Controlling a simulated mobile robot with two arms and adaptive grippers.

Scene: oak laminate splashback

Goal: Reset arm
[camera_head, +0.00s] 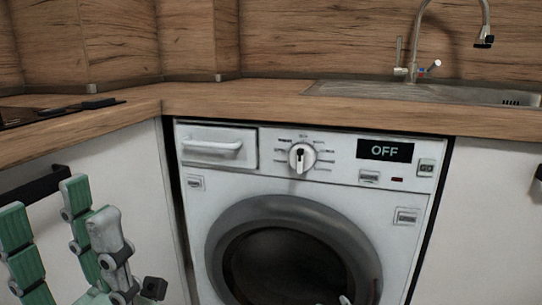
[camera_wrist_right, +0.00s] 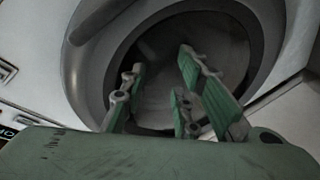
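My left gripper (camera_head: 58,215) is at the lower left of the head view, in front of a white cabinet front. Its green-padded fingers stand apart with nothing between them. My right gripper (camera_wrist_right: 161,70) shows in the right wrist view, its green fingers spread and empty. It points at the round door of the washing machine; whether it touches the door cannot be told. The white washing machine (camera_head: 340,190) stands in the middle of the head view. Its grey-rimmed door (camera_head: 235,225) looks shut, and its display (camera_head: 385,151) reads OFF.
A wooden worktop (camera_head: 230,98) runs above the machine and along the left. A sink (camera_head: 400,92) with a tap (camera_head: 413,60) is at the right, a dark hob (camera_head: 50,112) at the left. Dark handles (camera_head: 35,185) stick out from the cabinets.

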